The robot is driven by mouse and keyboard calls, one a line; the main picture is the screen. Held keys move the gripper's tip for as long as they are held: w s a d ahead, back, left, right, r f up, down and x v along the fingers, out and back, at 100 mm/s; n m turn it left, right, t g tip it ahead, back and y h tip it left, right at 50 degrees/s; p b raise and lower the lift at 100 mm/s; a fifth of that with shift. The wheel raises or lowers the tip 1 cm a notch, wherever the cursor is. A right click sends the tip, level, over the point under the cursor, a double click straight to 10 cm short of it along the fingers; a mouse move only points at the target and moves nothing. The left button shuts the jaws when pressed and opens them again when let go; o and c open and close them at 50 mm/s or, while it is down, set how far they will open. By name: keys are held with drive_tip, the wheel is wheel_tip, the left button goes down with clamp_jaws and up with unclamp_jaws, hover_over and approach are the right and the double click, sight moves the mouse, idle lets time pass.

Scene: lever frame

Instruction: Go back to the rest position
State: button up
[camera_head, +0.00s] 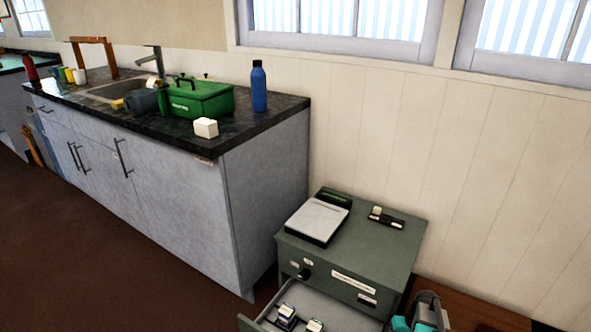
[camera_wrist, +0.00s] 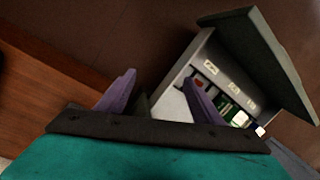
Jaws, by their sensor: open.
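My gripper (camera_wrist: 160,88) shows in the wrist view as two purple fingers, spread apart with nothing between them. In the head view, part of my arm in teal and grey (camera_head: 428,312) shows at the bottom edge, right of the grey-green cabinet (camera_head: 390,245). The cabinet's drawer (camera_head: 335,312) stands open, with several small items in it. The wrist view shows an open drawer (camera_wrist: 172,104) beyond the fingers, holding several small labelled items. My gripper appears clear of it. No marker of a rest position shows.
On the cabinet are a flat device with a pale top (camera_head: 318,218) and a small dark holder (camera_head: 387,219). A counter (camera_head: 255,200) at left carries a green box (camera_head: 200,98), a blue bottle (camera_head: 259,88) and a white block (camera_head: 206,128). Brown floor (camera_head: 90,255) lies clear before the counter.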

drive_tip(key=s+a+r+g+p, duration=0.1)
drive_tip(key=s+a+r+p, duration=0.2)
drive_tip(key=s+a+p, duration=0.2)
drive_tip(key=s+a+r+n+g+h+p, duration=0.1)
drive_tip(key=s+a+r+p, duration=0.3)
drive_tip(key=s+a, duration=0.5)
drive_tip(key=s+a+r+g+h+p, duration=0.1)
drive_tip(key=s+a+r+g+p, duration=0.1)
drive_tip(key=s+a+p, duration=0.4)
drive_tip(key=s+a+r, duration=0.1)
drive_tip(key=a, duration=0.1)
drive_tip(key=shift+s+a+r+n+g, duration=0.2)
drive_tip(key=shift+s+a+n+g, duration=0.1)
drive_tip(key=shift+g, duration=0.1)
